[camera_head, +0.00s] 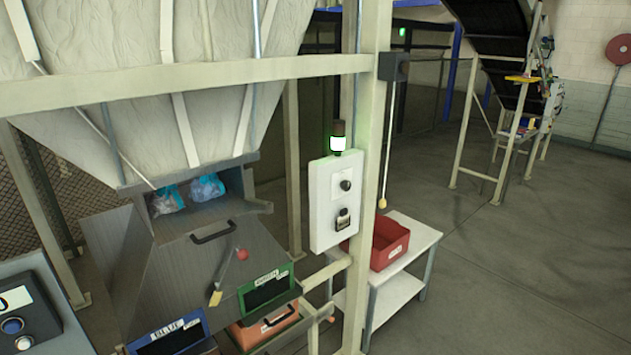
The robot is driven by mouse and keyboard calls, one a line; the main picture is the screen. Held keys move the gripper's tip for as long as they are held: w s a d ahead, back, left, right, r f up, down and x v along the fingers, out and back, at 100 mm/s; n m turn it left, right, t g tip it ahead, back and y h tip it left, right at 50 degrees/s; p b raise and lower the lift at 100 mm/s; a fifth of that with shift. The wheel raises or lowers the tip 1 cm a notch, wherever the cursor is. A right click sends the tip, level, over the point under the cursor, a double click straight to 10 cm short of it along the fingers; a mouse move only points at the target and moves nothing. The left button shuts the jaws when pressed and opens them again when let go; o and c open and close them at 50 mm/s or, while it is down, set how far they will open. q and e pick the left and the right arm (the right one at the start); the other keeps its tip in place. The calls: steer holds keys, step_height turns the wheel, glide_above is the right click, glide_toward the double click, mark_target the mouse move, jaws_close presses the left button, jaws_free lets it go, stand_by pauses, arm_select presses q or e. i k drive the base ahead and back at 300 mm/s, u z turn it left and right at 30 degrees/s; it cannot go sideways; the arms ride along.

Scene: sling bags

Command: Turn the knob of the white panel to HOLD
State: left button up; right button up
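The white panel (325,203) is upright on the frame beside a beige post, near the middle of the view. A dark round knob (346,185) sits on its upper part; its pointer and any lettering are too small to read. Below it is a second dark control (343,219) with a light plate. A lamp (338,138) on top of the panel glows white with a green edge. Neither of my grippers shows in the head view.
A beige post (371,150) stands right beside the panel. A red bin (388,243) sits on a white table (405,290) to the right. Below left are a metal chute (205,255) with a handle and labelled bins (268,288). The floor at right (520,260) is clear.

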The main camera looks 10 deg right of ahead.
mark_target(345, 185)
steer(key=z, duration=0.05)
steer(key=i, duration=1.4)
steer(key=z, duration=0.65)
